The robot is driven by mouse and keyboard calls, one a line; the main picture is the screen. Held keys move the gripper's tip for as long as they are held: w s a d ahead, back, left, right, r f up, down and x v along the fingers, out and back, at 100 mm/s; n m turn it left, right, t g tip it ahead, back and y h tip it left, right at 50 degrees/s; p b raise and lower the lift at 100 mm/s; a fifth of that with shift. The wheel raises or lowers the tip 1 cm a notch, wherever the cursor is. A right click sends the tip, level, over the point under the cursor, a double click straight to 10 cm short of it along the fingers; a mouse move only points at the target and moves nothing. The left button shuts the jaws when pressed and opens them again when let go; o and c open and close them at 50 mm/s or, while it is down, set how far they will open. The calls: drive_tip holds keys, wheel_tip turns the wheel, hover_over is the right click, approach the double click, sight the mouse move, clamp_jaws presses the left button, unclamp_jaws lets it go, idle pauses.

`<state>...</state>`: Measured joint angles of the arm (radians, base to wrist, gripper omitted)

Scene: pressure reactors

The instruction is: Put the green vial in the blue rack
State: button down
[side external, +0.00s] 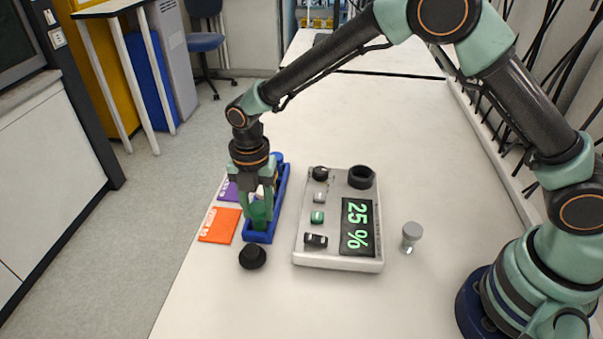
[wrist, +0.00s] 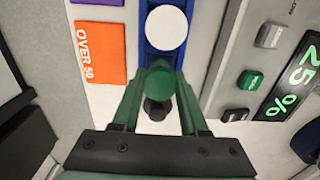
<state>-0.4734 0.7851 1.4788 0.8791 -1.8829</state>
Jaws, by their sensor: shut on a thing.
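My gripper (side external: 259,218) is shut on the green vial (wrist: 160,92), which sits between the two green fingers in the wrist view. In the side view the green vial (side external: 260,211) is partly hidden by the fingers. The blue rack (side external: 252,237) is a long narrow strip on the table directly below and behind my gripper. In the wrist view the rack (wrist: 145,43) runs up from the vial. I cannot tell whether the vial's lower end is inside the rack or just above it.
A white round shape (wrist: 166,27) shows on the rack. An orange card (side external: 220,225) and a purple card (side external: 229,191) lie to its left. A black knob-like piece (side external: 252,256) stands in front. A white device (side external: 338,262) reading 25 % and a grey-capped vial (side external: 411,236) are to the right.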

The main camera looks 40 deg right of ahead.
drive_tip(key=shift+f, duration=0.2)
unclamp_jaws()
idle(0.5)
drive_tip(key=shift+r, duration=3.5)
